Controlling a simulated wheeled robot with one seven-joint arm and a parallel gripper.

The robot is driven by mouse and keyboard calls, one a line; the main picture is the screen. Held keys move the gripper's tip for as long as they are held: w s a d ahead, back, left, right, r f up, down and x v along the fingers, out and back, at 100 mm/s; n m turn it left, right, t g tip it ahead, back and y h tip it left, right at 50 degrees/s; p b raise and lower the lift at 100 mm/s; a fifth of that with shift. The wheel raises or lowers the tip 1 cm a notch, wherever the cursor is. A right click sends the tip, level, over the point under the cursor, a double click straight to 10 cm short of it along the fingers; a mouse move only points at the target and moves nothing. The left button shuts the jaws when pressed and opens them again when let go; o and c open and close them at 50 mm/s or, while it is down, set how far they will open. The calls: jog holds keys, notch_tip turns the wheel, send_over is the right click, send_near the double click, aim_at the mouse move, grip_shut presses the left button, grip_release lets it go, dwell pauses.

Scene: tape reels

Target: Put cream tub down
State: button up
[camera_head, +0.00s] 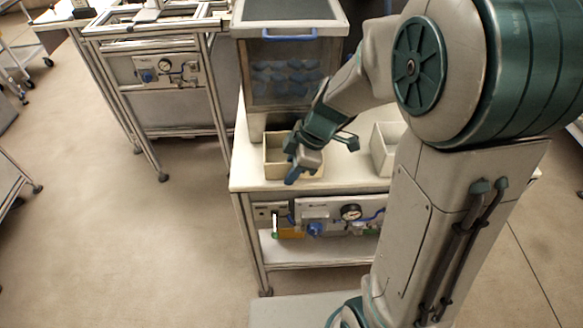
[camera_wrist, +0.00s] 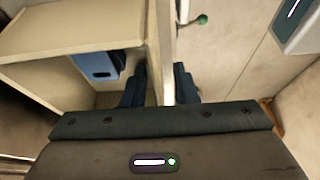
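The cream tub (camera_head: 274,160) is an open, box-shaped container at the front left of the white worktop. My gripper (camera_head: 306,164) reaches down over its right part. In the wrist view, a wall of the tub (camera_wrist: 156,45) runs between the two dark fingers of my gripper (camera_wrist: 160,88), one on each side and close against it. The gripper appears shut on this wall. A blue piece with dark slots (camera_wrist: 97,65) shows beside the tub's inner walls. I cannot tell whether the tub's base touches the worktop.
A second pale open box (camera_head: 384,148) stands to the right on the worktop (camera_head: 247,178), partly behind my arm. A tall cabinet with a clear front (camera_head: 290,75) stands behind the tub. Gauges and valves (camera_head: 330,215) line the bench front below. Another bench (camera_head: 160,70) is at left.

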jog(key=v, duration=1.1)
jog(key=shift+d+r, duration=0.1)
jog(key=shift+r, duration=0.05)
jog(key=shift+d+r, duration=0.15)
jog(key=shift+r, duration=0.1)
jog(key=s+d+f+m+t+h, duration=0.1)
jog(key=s+d+m+h, duration=0.1)
jog(key=s+m, duration=0.4)
jog(key=s+d+f+m+t+h, duration=0.1)
jog(key=s+d+m, duration=0.3)
jog(key=m, duration=0.7)
jog(key=shift+s+d+m+t+h, duration=0.2)
jog(key=shift+s+m+t+h, duration=0.2)
jog(key=shift+s+h, duration=0.4)
jog(key=shift+s, duration=0.1)
